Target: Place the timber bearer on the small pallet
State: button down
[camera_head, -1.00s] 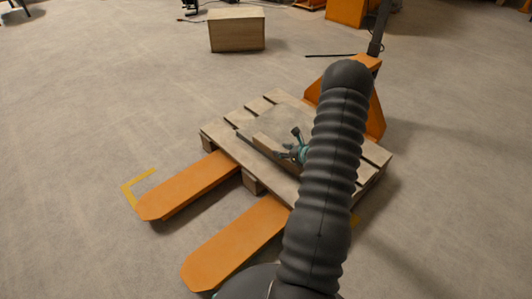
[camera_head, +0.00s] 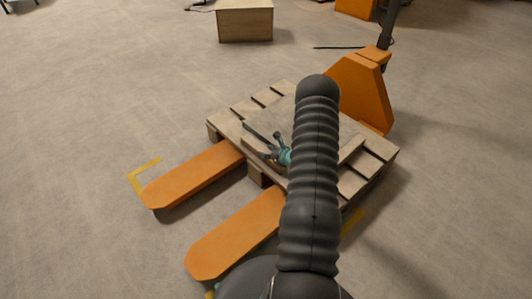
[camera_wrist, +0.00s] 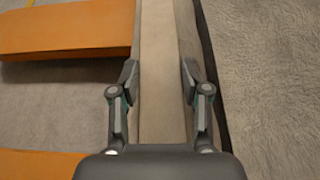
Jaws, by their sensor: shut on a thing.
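The timber bearer (camera_wrist: 158,120) is a pale, straight beam that runs up the middle of the wrist view, between the two fingers of my gripper (camera_wrist: 160,88). My gripper is shut on its sides. In the head view my gripper (camera_head: 276,152) is over the front-left edge of the small pallet (camera_head: 222,124), and the bearer (camera_head: 258,150) shows there as a pale strip. My arm hides part of it. The slatted wooden pallet rests on orange forks. I cannot tell whether the bearer touches the pallet.
A grey flat slab (camera_head: 272,114) lies on the pallet beside the bearer. Two orange forks (camera_head: 195,174) stick out toward the front left, and the orange pallet truck body (camera_head: 358,92) stands behind. A wooden box (camera_head: 246,22) is farther back. Yellow marks are on the open floor.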

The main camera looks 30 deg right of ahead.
jog(key=shift+f, duration=0.15)
jog(key=c, duration=0.6)
grip_release()
jog(key=shift+o, duration=0.2)
